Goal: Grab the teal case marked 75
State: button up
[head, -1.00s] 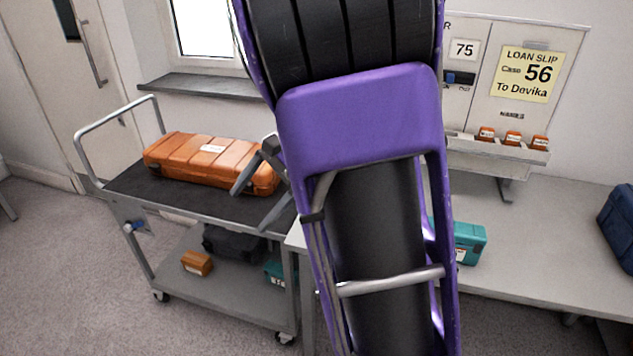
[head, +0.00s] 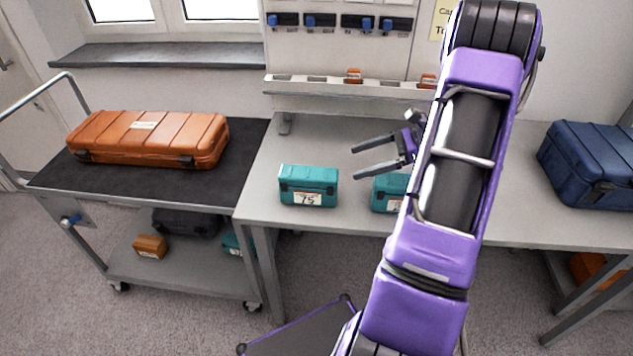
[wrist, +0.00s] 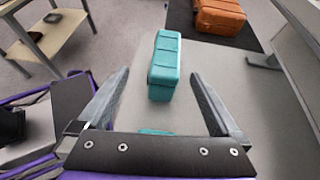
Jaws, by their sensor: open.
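The teal case marked 75 (head: 308,187) stands upright on the grey bench near its left end, label facing front. A second teal case (head: 385,194) stands to its right, partly hidden by my arm, its label not readable. My gripper (head: 354,164) is open and empty above the bench, to the right of the 75 case, fingers pointing left. In the wrist view a teal case (wrist: 163,68), apparently the 75 one, lies ahead between the open fingers, not visibly touched. A sliver of teal (wrist: 155,132) shows at the gripper's base.
A cart with a black top (head: 238,150) stands left of the bench (head: 270,150), carrying a long orange case (head: 150,138). Its lower shelf holds a small orange case (head: 151,246), a dark case (head: 186,222) and a teal one (head: 237,243). A blue case (head: 590,165) stands right.

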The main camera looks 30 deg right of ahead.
aim_at(319, 172)
jog(key=shift+m+t, duration=0.4)
jog(key=x, duration=1)
jog(key=d+f+x, duration=0.1)
jog(key=x, duration=0.4)
jog(key=shift+w+a+f, duration=0.1)
jog(key=shift+w+f, duration=0.05)
jog(key=shift+w, duration=0.15)
grip_shut()
